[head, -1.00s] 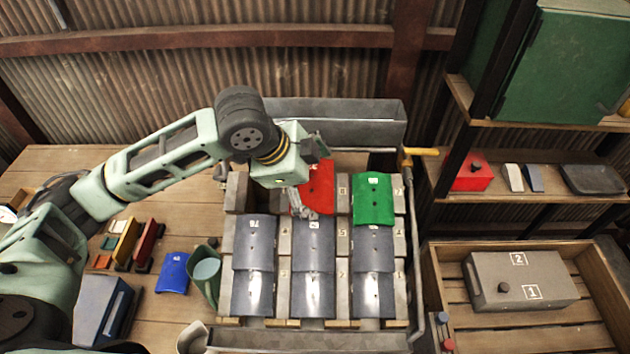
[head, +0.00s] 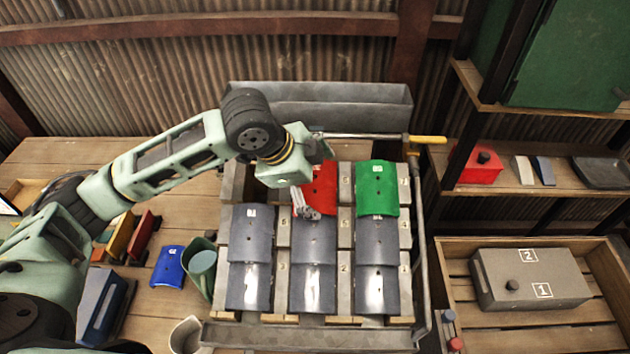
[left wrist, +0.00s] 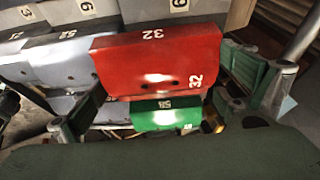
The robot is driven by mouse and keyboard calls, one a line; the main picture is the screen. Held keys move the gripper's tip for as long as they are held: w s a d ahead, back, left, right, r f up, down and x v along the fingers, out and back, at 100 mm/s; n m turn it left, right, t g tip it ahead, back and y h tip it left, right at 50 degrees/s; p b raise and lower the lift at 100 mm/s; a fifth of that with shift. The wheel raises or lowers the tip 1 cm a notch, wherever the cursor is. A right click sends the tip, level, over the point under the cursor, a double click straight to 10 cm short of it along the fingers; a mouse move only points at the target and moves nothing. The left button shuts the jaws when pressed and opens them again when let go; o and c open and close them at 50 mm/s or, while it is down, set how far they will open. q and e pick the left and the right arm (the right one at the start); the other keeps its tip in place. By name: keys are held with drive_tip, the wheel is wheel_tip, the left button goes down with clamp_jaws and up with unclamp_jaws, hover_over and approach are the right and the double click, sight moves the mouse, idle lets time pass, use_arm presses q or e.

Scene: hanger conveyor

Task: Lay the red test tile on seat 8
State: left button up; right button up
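The red test tile (head: 322,190) lies at the far end of the middle column of the rack, left of the green tile (head: 377,188). In the left wrist view the red tile (left wrist: 158,68), marked 32, fills the middle. My left gripper (head: 306,206) is down at the tile's near left corner. In the left wrist view its fingers (left wrist: 158,108) stand wide apart on either side of the tile; contact is unclear. The number plate beside this seat (head: 345,182) is too small to read surely. My right gripper is not in view.
Grey tiles (head: 313,240) overlap down the rack's three columns. The left column's far seat (head: 262,190) is bare.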

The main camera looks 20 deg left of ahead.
use_arm(q)
drive_tip(key=shift+o, duration=0.3)
drive_tip(key=v, duration=1.2)
idle(0.3)
